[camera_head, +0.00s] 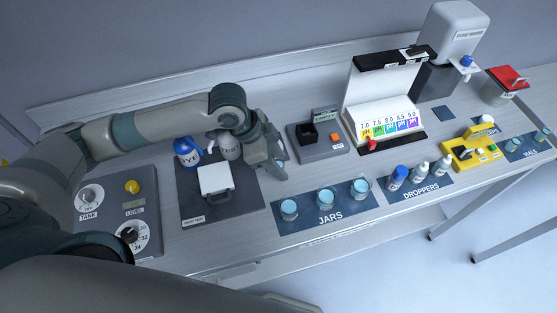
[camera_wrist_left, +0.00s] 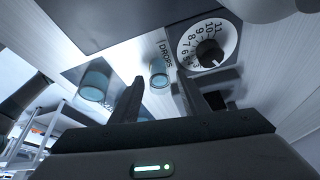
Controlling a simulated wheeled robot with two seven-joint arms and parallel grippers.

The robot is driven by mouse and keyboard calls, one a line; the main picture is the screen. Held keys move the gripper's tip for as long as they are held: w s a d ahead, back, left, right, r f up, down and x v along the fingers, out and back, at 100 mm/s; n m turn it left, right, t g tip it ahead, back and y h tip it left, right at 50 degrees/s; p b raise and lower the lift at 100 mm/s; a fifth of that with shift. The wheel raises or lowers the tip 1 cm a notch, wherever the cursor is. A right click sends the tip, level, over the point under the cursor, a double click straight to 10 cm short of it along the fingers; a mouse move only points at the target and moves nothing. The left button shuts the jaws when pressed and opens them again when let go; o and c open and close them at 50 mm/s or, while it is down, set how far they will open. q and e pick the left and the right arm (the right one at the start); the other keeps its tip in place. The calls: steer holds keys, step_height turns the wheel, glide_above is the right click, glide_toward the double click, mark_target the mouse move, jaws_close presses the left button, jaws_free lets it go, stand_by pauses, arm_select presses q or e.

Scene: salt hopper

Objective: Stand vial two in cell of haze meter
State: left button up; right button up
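Small vials (camera_head: 541,134) with pale blue liquid stand on the dark VIALS mat (camera_head: 526,153) at the far right in the head view. I cannot tell which is vial two. A dark grey device (camera_head: 332,152) with a black open-topped cell (camera_head: 309,132), an orange button and an EMPTY sign stands at the back centre; it may be the haze meter, but I cannot read its name. My left gripper (camera_head: 277,165) is left of it, above the bench. In the left wrist view its fingers (camera_wrist_left: 160,98) are apart with nothing between them. My right gripper is not in view.
Three jars (camera_head: 325,199) stand on the JARS mat in front, with dropper bottles (camera_head: 421,172) to their right. A yellow device (camera_head: 473,153) stands before the vials. A pH chart stand (camera_head: 384,95) rises behind.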

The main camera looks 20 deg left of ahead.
arm_select(q)
steer(key=shift+r, duration=0.25)
steer(key=p+v, duration=0.9)
steer(key=v, duration=0.2)
steer(key=shift+a+r, duration=0.2)
steer(key=shift+r, duration=0.1)
steer(key=shift+o, duration=0.6)
